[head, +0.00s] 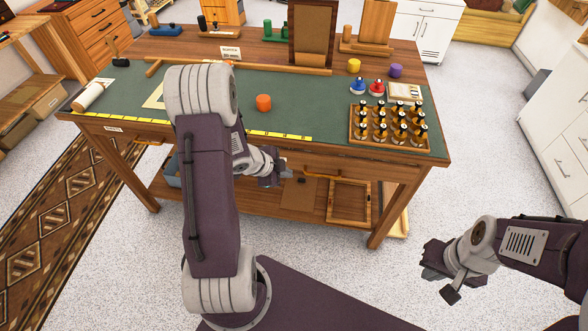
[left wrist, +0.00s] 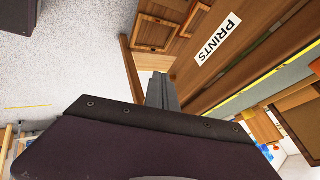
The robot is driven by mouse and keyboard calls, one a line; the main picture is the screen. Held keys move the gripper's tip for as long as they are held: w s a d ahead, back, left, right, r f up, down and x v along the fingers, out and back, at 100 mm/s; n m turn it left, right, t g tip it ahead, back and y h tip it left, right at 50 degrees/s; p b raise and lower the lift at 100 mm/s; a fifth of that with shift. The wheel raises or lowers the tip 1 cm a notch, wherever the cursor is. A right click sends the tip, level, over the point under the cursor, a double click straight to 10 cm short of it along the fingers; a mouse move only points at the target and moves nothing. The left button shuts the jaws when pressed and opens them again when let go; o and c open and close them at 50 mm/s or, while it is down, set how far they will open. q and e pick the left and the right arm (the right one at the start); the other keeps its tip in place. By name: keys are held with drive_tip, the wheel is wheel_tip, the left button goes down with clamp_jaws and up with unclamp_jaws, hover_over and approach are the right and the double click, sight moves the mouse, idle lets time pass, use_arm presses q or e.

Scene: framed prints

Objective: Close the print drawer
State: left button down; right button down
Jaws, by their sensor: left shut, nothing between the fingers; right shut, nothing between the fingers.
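The print drawer (head: 350,166) is in the front of the wooden workbench, right of centre, with a brass-coloured handle (head: 322,177). Its wooden front with a white "PRINTS" label (left wrist: 218,37) shows in the left wrist view. My left gripper (head: 272,176) is shut and empty, just in front of the bench and left of the handle. Its fingers also show in the left wrist view (left wrist: 161,92), beside the drawer front. My right gripper (head: 438,276) is shut and empty, over the floor at the right.
A second drawer handle (head: 148,142) is at the left. Frames (head: 349,202) stand on the lower shelf. Floor at right is clear.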

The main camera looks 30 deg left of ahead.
sight(300, 168)
use_arm(q)
drive_tip(key=shift+w+a+f+p, duration=0.15)
drive_tip(key=shift+w+f, duration=0.35)
drive_tip(key=shift+w, duration=0.5)
drive_tip(key=shift+w+f+p, duration=0.1)
drive_tip(key=shift+w+f, duration=0.4)
drive_tip(key=shift+w, duration=0.5)
drive_tip(key=shift+w+a+f+p, duration=0.15)
drive_tip(key=shift+w+f, duration=0.35)
drive_tip(key=shift+w, duration=0.5)
drive_tip(key=shift+d, duration=0.15)
